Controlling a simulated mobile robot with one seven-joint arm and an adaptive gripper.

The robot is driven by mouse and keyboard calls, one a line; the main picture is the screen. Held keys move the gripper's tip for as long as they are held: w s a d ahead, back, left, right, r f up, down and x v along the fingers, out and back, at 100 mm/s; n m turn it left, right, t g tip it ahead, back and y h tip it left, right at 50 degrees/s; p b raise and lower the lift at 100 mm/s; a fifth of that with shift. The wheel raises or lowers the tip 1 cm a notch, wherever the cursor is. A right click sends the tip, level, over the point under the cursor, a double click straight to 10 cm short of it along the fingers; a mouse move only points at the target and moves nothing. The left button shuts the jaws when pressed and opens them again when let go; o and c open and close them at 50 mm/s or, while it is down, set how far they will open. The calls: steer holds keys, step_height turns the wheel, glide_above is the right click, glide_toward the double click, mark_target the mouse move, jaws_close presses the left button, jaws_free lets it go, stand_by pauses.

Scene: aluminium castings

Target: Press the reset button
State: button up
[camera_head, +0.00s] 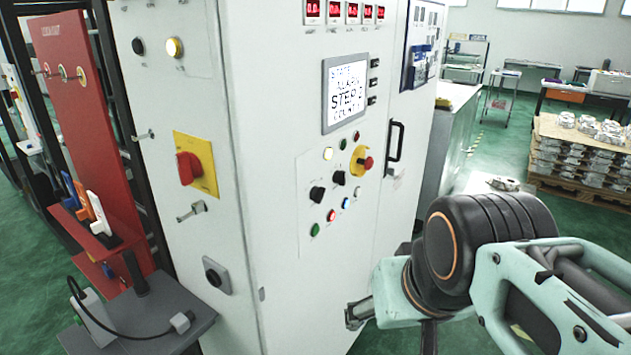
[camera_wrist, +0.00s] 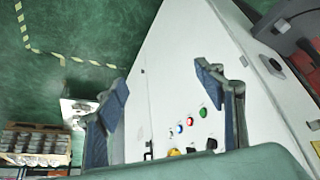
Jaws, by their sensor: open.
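The control panel on the white cabinet (camera_head: 279,250) has a lower row of small buttons: green (camera_head: 315,230), red (camera_head: 331,216) and blue (camera_head: 345,203). The labels are too small to read, so I cannot confirm which is reset. The wrist view shows the same blue (camera_wrist: 179,128), red (camera_wrist: 190,121) and green (camera_wrist: 203,112) buttons beyond my fingers. My gripper (camera_wrist: 162,80) is open and empty, its two fingers wide apart. In the head view my gripper is low in front of the cabinet, below and right of the buttons, apart from them.
A red emergency stop (camera_head: 366,163) on yellow, several black knobs and a display (camera_head: 345,92) are above the buttons. A door handle (camera_head: 396,141) juts out to their right. A red-and-yellow switch (camera_head: 195,165) is on the left face. A pallet of castings (camera_head: 580,150) stands far right.

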jaws_close()
stand_by(1.5)
